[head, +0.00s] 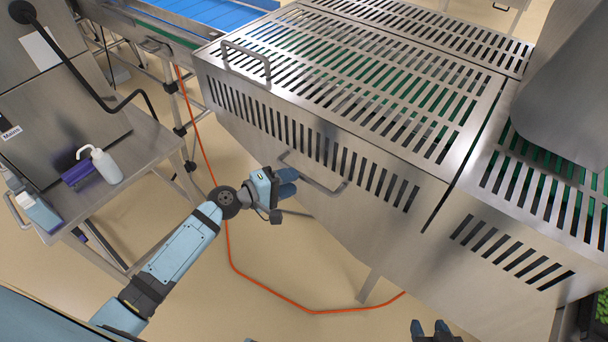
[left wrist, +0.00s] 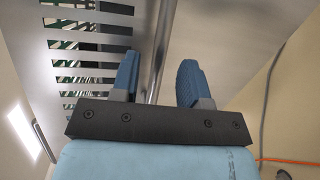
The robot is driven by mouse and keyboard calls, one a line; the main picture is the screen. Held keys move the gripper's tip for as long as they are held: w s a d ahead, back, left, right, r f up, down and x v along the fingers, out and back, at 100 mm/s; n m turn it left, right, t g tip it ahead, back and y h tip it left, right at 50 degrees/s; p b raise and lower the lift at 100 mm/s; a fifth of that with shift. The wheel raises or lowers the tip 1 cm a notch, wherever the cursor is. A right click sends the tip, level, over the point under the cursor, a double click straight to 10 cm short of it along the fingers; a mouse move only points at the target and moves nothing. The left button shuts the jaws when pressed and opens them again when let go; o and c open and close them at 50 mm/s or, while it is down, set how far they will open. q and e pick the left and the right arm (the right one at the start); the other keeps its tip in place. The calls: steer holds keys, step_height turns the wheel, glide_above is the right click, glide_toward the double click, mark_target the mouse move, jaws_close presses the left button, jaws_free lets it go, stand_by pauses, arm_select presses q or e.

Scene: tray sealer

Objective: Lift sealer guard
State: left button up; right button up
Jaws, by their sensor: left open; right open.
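The sealer guard (head: 345,75) is a slotted stainless-steel cover over the machine, and it looks lowered. A bar handle (head: 325,186) stands out from its front face, below the front slots. My left gripper (head: 287,181) is open at the left end of this handle. In the left wrist view, the handle bar (left wrist: 161,45) runs between the two blue fingers of my left gripper (left wrist: 158,78), with space beside it. The slotted face (left wrist: 85,50) shows behind. My right gripper (head: 431,328) is open and empty at the bottom edge, partly cut off, away from the guard.
Another handle (head: 246,62) is on the guard's upper left. A side table (head: 115,170) holds a white bottle (head: 105,165) at the left. An orange hose (head: 232,255) lies on the floor. A grey housing (head: 566,95) rises at the right.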

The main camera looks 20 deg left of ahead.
mark_target(304, 176)
arm_select(q)
steer(key=shift+x, duration=2.25)
steer(key=shift+c, duration=0.2)
jaws_close()
